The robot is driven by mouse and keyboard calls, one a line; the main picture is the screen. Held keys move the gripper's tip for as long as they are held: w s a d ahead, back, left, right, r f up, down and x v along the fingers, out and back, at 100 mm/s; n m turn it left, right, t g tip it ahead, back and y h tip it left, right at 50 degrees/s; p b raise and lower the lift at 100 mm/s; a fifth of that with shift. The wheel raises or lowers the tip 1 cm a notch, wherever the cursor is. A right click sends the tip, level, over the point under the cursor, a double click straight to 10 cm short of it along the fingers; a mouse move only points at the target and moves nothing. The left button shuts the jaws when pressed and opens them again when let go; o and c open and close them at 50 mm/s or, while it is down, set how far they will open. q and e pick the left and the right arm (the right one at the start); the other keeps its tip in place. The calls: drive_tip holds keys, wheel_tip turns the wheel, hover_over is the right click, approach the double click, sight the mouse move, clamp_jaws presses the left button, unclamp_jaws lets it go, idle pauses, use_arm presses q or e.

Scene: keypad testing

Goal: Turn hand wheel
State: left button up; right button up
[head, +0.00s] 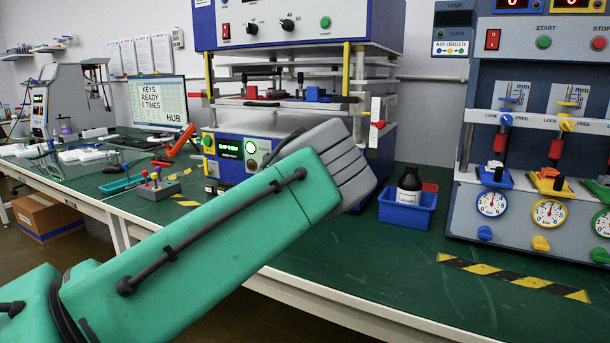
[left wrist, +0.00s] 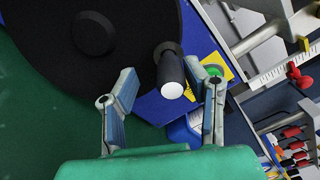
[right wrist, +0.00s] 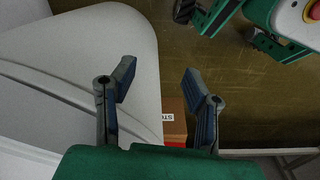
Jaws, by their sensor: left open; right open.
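The black hand wheel (left wrist: 60,45) fills the upper left of the left wrist view, with a round hub. Its crank handle (left wrist: 169,70), black with a pale end, sticks out near the rim. My left gripper (left wrist: 162,78) is open, with one finger on each side of the handle; I cannot tell whether either touches it. In the head view my green left arm reaches up to the blue press machine (head: 385,120); its fingers and most of the wheel are hidden there. My right gripper (right wrist: 160,80) is open and empty, outside the head view.
A blue bin (head: 408,213) with a black bottle (head: 409,183) stands right of my left arm. A gauge machine (head: 530,125) stands at the right. A joystick box (head: 158,188) and red-handled tool sit on the left.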

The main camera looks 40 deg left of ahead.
use_arm(q)
drive_tip(key=v, duration=1.1)
drive_tip(key=shift+s, duration=0.4)
drive_tip(key=shift+f, duration=0.15)
